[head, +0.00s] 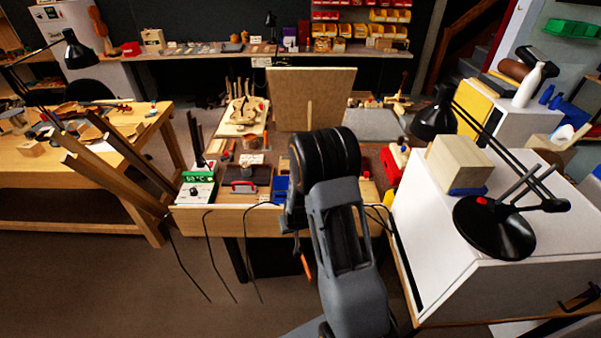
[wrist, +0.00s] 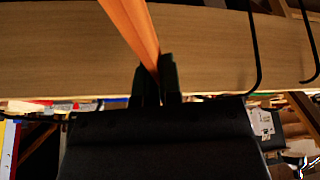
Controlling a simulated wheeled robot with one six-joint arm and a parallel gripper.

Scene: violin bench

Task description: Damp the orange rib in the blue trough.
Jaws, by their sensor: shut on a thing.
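The orange rib (wrist: 134,25) is a thin strip between the two dark fingers of my gripper (wrist: 157,85) in the wrist view. The fingers are shut on it, and it runs out past them to the top edge of that view. In the head view a short length of the orange rib (head: 306,263) hangs below my gripper, in front of the bench's front edge and outside the bench top. The blue trough (head: 281,187) sits on the bench near its front edge, partly hidden by my arm. The rib is apart from the trough.
The bench's pale front board (head: 235,222) lies close behind the rib, with thin black cables hanging over it. A box with a green display (head: 198,187) stands left on the bench. A white cabinet with a black lamp (head: 494,228) stands close on the right.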

